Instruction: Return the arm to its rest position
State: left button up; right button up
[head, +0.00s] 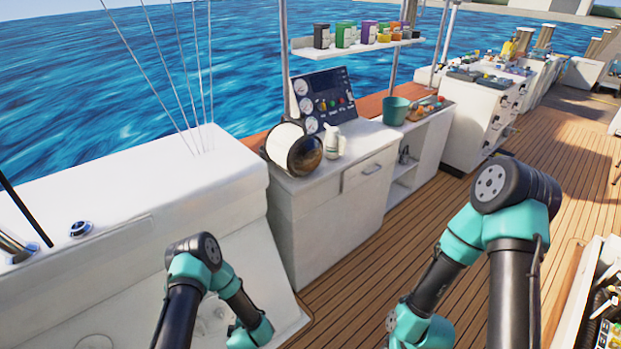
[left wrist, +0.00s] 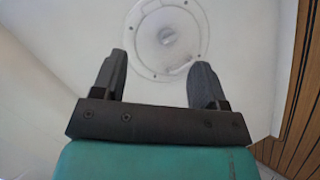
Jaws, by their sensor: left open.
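My left arm comes in at the lower left of the head view, folded, with its gripper hidden below the frame. In the left wrist view my left gripper (left wrist: 160,85) is open and empty, its two dark fingers wide apart. Beyond the fingers is a round white hatch (left wrist: 166,38) set in a white surface; it looks closed. My right arm stands folded at the right of the head view, and its gripper is out of sight.
A shelf (head: 355,46) of containers hangs above. The wooden deck (head: 385,265) between the arms is clear.

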pick_arm(q)
jog(key=s+d+r+m+g+h, duration=0.2)
jog(key=s+r+m+g+h, duration=0.1)
jog(key=s+r+m, duration=0.4)
jog(key=s+d+r+m+g+h, duration=0.2)
jog(key=s+r+m+g+h, duration=0.2)
jog(key=s+r+m, duration=0.4)
jog(key=s+r+g, duration=0.1)
jog(key=s+r, duration=0.2)
jog(key=r, duration=0.3)
jog(key=shift+s+r+m, duration=0.15)
jog(key=shift+r+m, duration=0.1)
jog(key=shift+m, duration=0.05)
jog(key=shift+d, duration=0.1)
